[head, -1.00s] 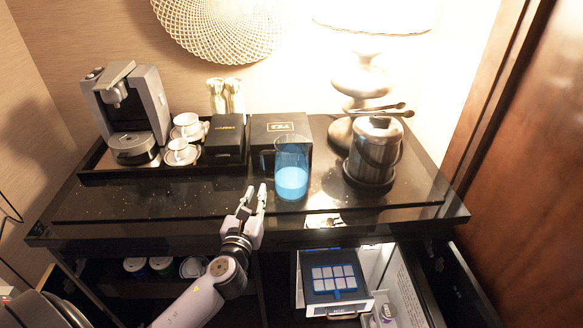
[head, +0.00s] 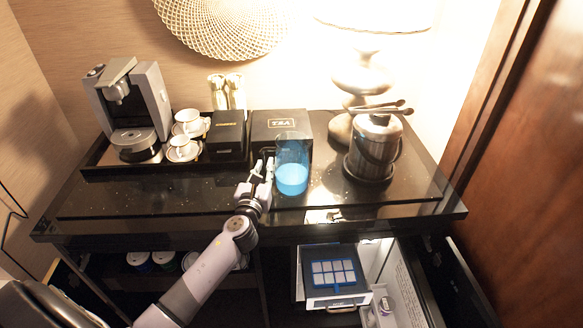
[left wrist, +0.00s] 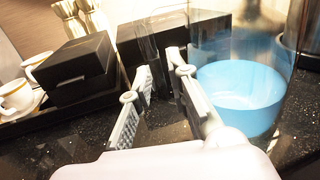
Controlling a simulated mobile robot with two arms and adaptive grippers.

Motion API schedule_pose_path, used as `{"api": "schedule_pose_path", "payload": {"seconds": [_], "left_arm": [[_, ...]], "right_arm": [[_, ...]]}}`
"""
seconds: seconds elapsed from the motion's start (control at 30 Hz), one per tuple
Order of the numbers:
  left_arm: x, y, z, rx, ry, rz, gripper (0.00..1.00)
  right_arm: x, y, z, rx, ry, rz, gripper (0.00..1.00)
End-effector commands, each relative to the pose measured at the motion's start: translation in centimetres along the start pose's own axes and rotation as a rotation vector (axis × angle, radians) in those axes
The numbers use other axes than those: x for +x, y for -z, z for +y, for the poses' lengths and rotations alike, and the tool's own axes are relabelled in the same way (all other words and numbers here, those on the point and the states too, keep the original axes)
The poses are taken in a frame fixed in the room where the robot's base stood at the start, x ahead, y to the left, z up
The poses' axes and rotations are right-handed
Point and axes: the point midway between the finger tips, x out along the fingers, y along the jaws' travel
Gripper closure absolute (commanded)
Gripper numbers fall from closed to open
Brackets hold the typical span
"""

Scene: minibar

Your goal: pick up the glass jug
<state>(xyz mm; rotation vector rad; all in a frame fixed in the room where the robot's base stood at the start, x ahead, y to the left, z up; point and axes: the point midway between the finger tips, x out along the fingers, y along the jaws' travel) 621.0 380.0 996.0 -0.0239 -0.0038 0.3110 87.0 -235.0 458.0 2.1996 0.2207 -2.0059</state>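The glass jug (head: 291,178) is clear with blue liquid in its lower part. It stands upright on the black counter, in front of a black tea box. My left gripper (head: 262,168) is just left of the jug, with its fingers pointing toward the back. In the left wrist view the jug (left wrist: 240,88) fills the right side. There the gripper (left wrist: 160,85) has its two fingers apart with a gap between them, and the right finger overlaps the jug's left edge. Whether it touches the glass I cannot tell. My right gripper is not in view.
A coffee machine (head: 133,105) and white cups (head: 183,148) sit on a tray at the left. A black box (head: 229,133) and the tea box (head: 268,122) stand behind. A metal ice bucket (head: 374,145) is right of the jug. The counter's front left is clear.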

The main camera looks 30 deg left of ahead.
Motion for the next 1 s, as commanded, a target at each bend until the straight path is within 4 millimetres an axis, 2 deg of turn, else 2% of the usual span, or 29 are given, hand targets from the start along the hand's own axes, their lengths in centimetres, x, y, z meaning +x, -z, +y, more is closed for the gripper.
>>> {"api": "schedule_pose_path", "payload": {"seconds": [0.3,1.0], "left_arm": [[-0.04,0.01,0.00,0.000,0.000,0.000,1.00],[-0.06,0.04,-0.01,0.000,0.000,0.001,1.00]], "right_arm": [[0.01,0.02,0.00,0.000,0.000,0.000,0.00],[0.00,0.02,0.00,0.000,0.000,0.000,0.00]]}}
